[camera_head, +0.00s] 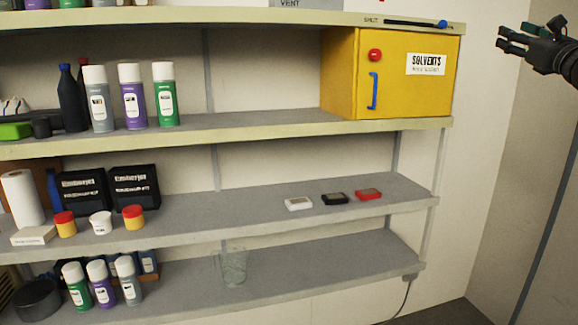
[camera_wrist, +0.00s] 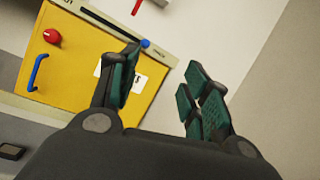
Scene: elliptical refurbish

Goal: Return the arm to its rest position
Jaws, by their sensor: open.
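My gripper (camera_head: 515,42) is at the upper right in the head view, in front of the bare wall and to the right of the shelf unit. In the wrist view my gripper (camera_wrist: 165,92) shows its teal-padded fingers spread apart, with nothing between them. The yellow solvents cabinet (camera_head: 342,75) stands on the upper shelf, left of my gripper and apart from it. It also shows in the wrist view (camera_wrist: 75,85) behind the left finger. Its door is shut, with a red knob (camera_head: 375,55) and a blue handle (camera_head: 373,91).
A slider with a blue knob (camera_head: 442,24) is on the top shelf edge. White (camera_head: 298,204), black (camera_head: 335,199) and red (camera_head: 368,194) small devices lie on the middle shelf. Several spray cans stand at left. A clear container (camera_head: 233,267) stands on the lower shelf. The right wall is bare.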

